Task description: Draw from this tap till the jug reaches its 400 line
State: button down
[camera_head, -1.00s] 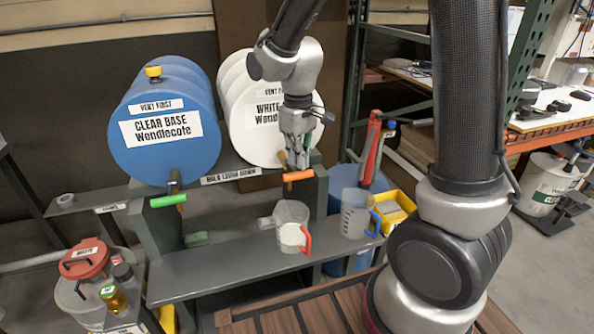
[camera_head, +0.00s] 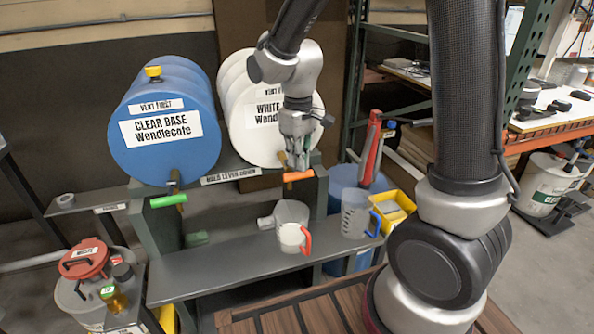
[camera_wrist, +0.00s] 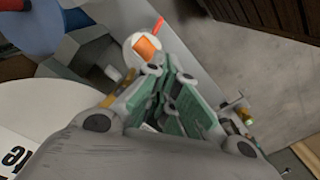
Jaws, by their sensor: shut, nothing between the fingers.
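A translucent jug (camera_head: 290,212) with a red handle stands on the grey shelf under the white drum's tap. White liquid shows in its lower part; its graduation lines are too small to read. The tap's orange lever (camera_head: 298,176) lies crosswise above the jug. My gripper (camera_head: 299,166) is shut and empty, pointing down just above the lever; contact cannot be told. In the wrist view, the orange lever (camera_wrist: 147,47) lies beyond my closed fingers (camera_wrist: 167,108), over the white liquid. No running stream can be made out.
The white drum (camera_head: 250,125) is behind my gripper. A blue drum (camera_head: 152,157) with a green lever (camera_head: 168,200) is to its left. A blue-handled jug (camera_head: 355,215) stands right on the shelf (camera_head: 220,262), near a yellow bin (camera_head: 398,206). The shelf's left part is mostly clear.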

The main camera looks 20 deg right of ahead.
jog(key=shift+f, duration=1.6)
jog(key=shift+r, duration=1.8)
jog(key=shift+r, duration=0.1)
jog(key=shift+r, duration=2.4)
